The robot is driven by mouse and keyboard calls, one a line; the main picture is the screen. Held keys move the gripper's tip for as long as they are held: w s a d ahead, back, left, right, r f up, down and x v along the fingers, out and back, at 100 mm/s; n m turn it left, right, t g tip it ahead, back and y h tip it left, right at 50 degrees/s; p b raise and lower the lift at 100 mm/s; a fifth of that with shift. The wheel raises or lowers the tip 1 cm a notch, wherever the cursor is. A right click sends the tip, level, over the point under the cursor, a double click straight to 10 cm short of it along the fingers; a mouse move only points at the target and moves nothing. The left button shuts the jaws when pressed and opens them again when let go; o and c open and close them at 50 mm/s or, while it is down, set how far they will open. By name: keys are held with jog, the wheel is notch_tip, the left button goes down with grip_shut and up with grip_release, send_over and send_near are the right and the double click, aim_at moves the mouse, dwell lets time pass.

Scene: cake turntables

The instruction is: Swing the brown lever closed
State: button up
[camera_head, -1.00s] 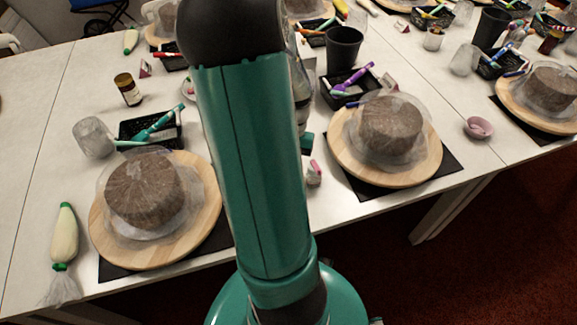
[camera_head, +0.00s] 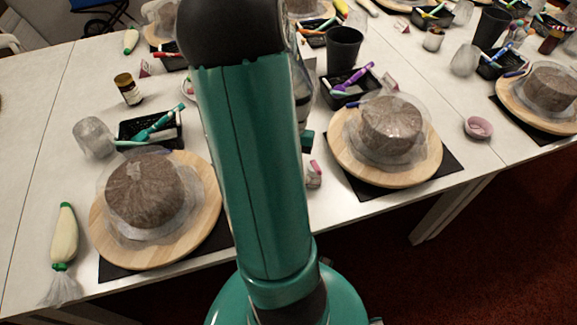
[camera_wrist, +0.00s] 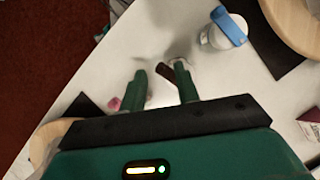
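The brown lever (camera_wrist: 166,72) shows in the wrist view as a small dark brown bar, just beyond my gripper. My gripper (camera_wrist: 162,76) is open, with its two green fingers apart. The lever's end lies between the fingertips, close to the right finger; I cannot tell whether they touch. What the lever is fixed to is pale, blurred and partly hidden by the fingers. In the head view my arm covers this spot, and the lever cannot be seen there.
A white container with a blue handle (camera_wrist: 226,28) stands right of my gripper in the wrist view. Wrapped cakes sit on wooden turntables (camera_head: 206,215) (camera_head: 428,165) either side of my arm. Black trays (camera_head: 128,129) and a black cup (camera_head: 343,48) stand behind. A pink-topped item (camera_head: 314,172) is beside my arm.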

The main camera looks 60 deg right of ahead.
jog(key=v, duration=1.3)
jog(key=shift+r, duration=0.15)
